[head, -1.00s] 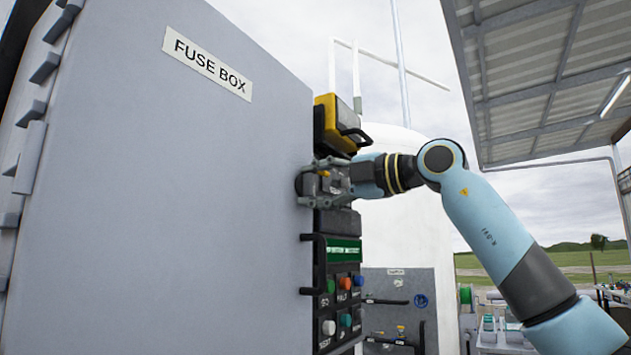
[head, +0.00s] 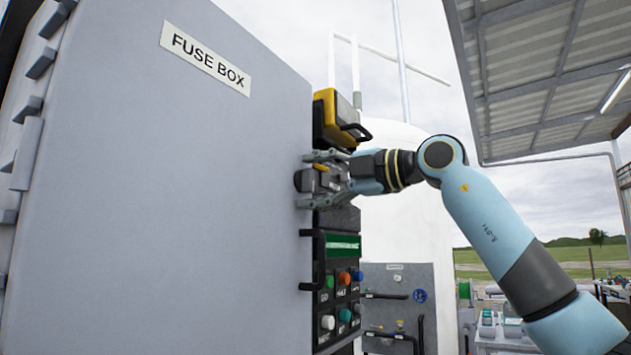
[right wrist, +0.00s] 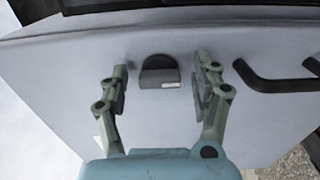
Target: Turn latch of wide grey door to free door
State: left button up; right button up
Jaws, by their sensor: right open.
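The wide grey door (head: 170,200), labelled FUSE BOX, fills the left of the head view. Its dark latch (head: 300,181) sits at the door's right edge, partly hidden by my right gripper (head: 306,180). In the right wrist view the latch (right wrist: 159,72) is a dark, rounded knob with a flat lower edge. The right gripper (right wrist: 164,76) is open, with one finger on each side of the latch and a visible gap to each. The door looks closed. My left gripper is not in view.
A black handle (head: 307,262) is below the latch, near the door edge. A yellow-and-black box (head: 335,118) sits just above the gripper. A button panel (head: 340,290) is below it. Open room lies to the right, around my arm.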

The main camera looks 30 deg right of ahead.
jog(key=shift+s, duration=0.1)
jog(key=v, duration=0.7)
jog(key=shift+d, duration=0.15)
jog(key=shift+s, duration=0.1)
dwell(0.4)
